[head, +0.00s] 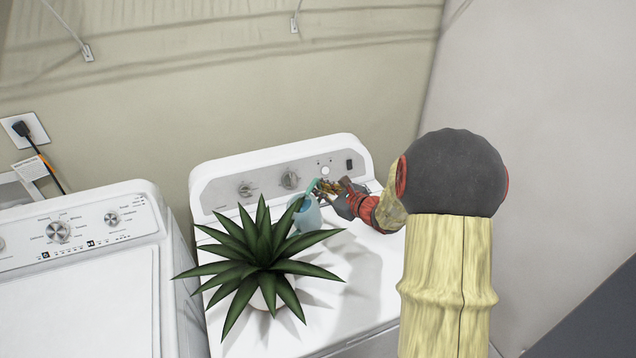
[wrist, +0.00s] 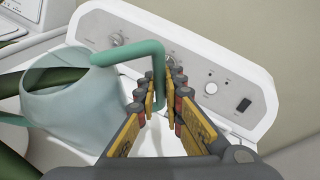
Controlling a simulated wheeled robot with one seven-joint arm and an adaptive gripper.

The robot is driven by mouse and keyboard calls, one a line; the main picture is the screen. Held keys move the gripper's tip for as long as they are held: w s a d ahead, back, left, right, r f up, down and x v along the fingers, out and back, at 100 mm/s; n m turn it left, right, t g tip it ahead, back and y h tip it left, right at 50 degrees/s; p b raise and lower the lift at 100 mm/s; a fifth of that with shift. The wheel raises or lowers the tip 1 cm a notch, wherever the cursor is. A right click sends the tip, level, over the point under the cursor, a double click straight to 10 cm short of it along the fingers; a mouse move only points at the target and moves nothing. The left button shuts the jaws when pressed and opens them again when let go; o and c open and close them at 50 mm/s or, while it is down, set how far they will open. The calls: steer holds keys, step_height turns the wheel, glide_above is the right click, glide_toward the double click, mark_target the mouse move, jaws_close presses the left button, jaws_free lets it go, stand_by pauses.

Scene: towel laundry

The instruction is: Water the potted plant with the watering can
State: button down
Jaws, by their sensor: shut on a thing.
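The potted plant (head: 262,250) has long dark green pointed leaves and a pale pot mostly hidden beneath them. It stands on the right-hand white machine. The light blue watering can (head: 308,214) is behind and right of the plant, partly hidden by leaves. In the wrist view, the can (wrist: 75,105) is at left, with its teal handle (wrist: 155,62) reaching between my fingers. My gripper (head: 330,189) is shut on the handle from the right; it also shows in the wrist view (wrist: 166,90). I cannot tell whether the can touches the machine top.
The white machine top (head: 365,285) is clear right of the plant. Its control panel (head: 217,193) rises behind the can and my gripper. A second white machine (head: 80,300) stands at left. Walls close off the back and right.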

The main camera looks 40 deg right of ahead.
steer(key=w+d+f+m+g+y+p, duration=0.1)
steer(key=w+d+f+m+p, duration=0.1)
steer(key=d+f+p, duration=0.2)
steer(key=shift+w+d+f+p, duration=0.15)
steer(key=shift+w+d+p, duration=0.25)
steer(key=shift+d+p, duration=0.85)
steer(key=shift+d+b, duration=0.3)
